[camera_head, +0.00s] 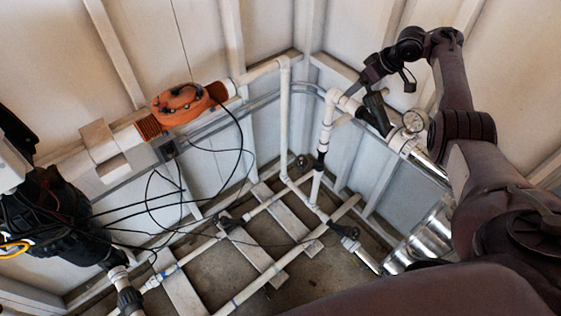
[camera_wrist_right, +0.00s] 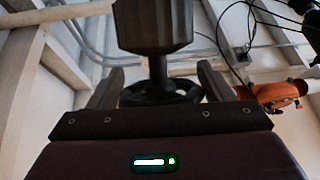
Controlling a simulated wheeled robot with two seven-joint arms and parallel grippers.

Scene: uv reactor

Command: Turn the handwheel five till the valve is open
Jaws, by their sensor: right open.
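A black handwheel (camera_wrist_right: 160,97) shows in the right wrist view, on a stem that runs to a dark valve body (camera_wrist_right: 152,28). My right gripper (camera_wrist_right: 160,82) is open, with one finger on each side of the handwheel. I cannot tell whether the fingers touch its rim. The gripper palm hides the near part of the wheel. In the head view, my right gripper (camera_head: 374,78) is at the upper right, beside a dark valve part (camera_head: 377,112) on the white pipe. The handwheel is not clear there. My left gripper is not in view.
A pressure gauge (camera_head: 414,120) sits on the pipe close to my right arm. An orange flanged unit (camera_head: 182,103) is on the left wall, with black cables hanging below. White pipes (camera_head: 284,120) and a shiny metal cylinder (camera_head: 425,238) stand near the corner.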

